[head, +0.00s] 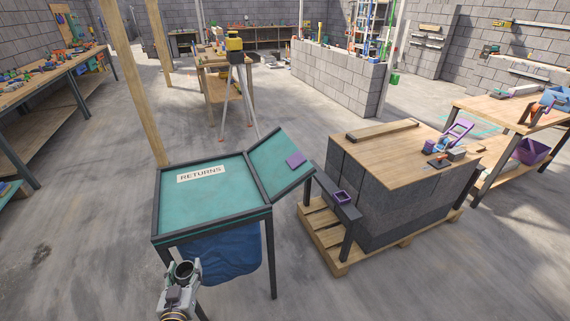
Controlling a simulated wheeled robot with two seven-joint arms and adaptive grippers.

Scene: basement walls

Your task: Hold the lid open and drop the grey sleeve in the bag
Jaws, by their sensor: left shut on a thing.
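The teal stand labelled RETURNS (195,205) has a dark frame and legs. A smaller teal panel with a purple pad (295,159) joins its right side at an angle; I cannot tell for sure whether this is the lid. A blue bag (225,258) hangs under the stand, its mouth hidden by the top. My left gripper (181,284) is low in front of the stand's front left corner, in front of the bag's left edge. It is shut on the grey sleeve (186,270), a short hollow cylinder with its dark opening facing up. My right gripper is out of view.
A dark narrow bench with a purple box (342,198) stands right of the stand. Beside it, a block stack with a wooden top (395,150) sits on a pallet (338,262). A wooden post (142,85) rises behind the stand. The floor at front right is clear.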

